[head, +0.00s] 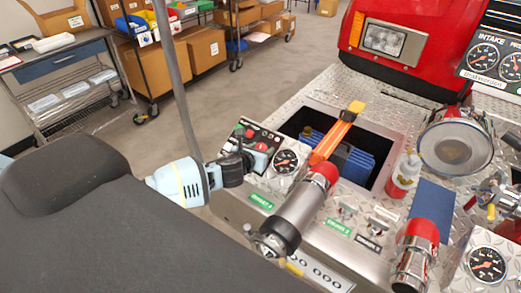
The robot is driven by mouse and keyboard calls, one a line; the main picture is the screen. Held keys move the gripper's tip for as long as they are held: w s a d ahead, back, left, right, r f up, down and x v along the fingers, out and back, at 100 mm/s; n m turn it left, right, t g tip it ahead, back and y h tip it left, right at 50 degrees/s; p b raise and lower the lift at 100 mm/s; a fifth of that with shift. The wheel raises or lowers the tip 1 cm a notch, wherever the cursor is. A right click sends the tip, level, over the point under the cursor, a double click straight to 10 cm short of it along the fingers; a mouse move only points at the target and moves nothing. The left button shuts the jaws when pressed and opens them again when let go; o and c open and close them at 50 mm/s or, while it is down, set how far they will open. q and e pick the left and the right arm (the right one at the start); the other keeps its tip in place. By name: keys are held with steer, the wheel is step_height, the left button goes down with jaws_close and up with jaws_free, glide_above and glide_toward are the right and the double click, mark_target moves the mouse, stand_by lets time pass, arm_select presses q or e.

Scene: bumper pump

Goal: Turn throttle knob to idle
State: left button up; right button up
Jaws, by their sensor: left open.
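A small control panel (257,134) with a black face sits at the left end of the metal bumper deck. It carries red and light-coloured controls, too small to tell apart. One small red control (249,134) shows on its upper part; I cannot tell whether it is the throttle knob. My left gripper (260,160) is at the panel's near left edge, its dark fingers open and pointing right. It overlaps the panel's lower part and hides some of it. I cannot tell whether it touches a control. My right gripper is not in view.
A pressure gauge (287,161) stands just right of the panel. A red-capped cylinder (304,205) is in front. An open well holds blue folded hose (353,163) and an orange-yellow strap (337,131). Several more fittings crowd the right. The floor (250,88) behind is clear.

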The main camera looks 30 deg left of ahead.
arm_select(q)
steer(key=shift+c, duration=0.5)
steer(key=c, duration=0.6)
steer(key=shift+n, duration=0.5)
steer(key=n+g+y, duration=0.1)
steer(key=n+y, duration=0.1)
steer(key=n, duration=0.1)
steer(key=n+g+y, duration=0.1)
steer(key=n+y, duration=0.1)
steer(key=n, duration=0.1)
steer(key=shift+d+n, duration=0.15)
steer(key=shift+n, duration=0.15)
steer(key=n+g+y, duration=0.1)
steer(key=n, duration=0.2)
steer(key=n+g, duration=0.2)
steer(key=shift+w+r+n+g+y, duration=0.1)
steer(key=shift+n+g+y, duration=0.2)
steer(key=shift+n+y, duration=0.1)
steer(key=n+g, duration=0.2)
steer(key=n, duration=0.1)
steer(key=n+g, duration=0.2)
steer(key=n, duration=0.1)
steer(key=n+g+h, duration=0.1)
steer(key=n, duration=0.2)
steer(key=n+g+h, duration=0.1)
steer(key=n+g, duration=0.1)
steer(key=n, duration=0.1)
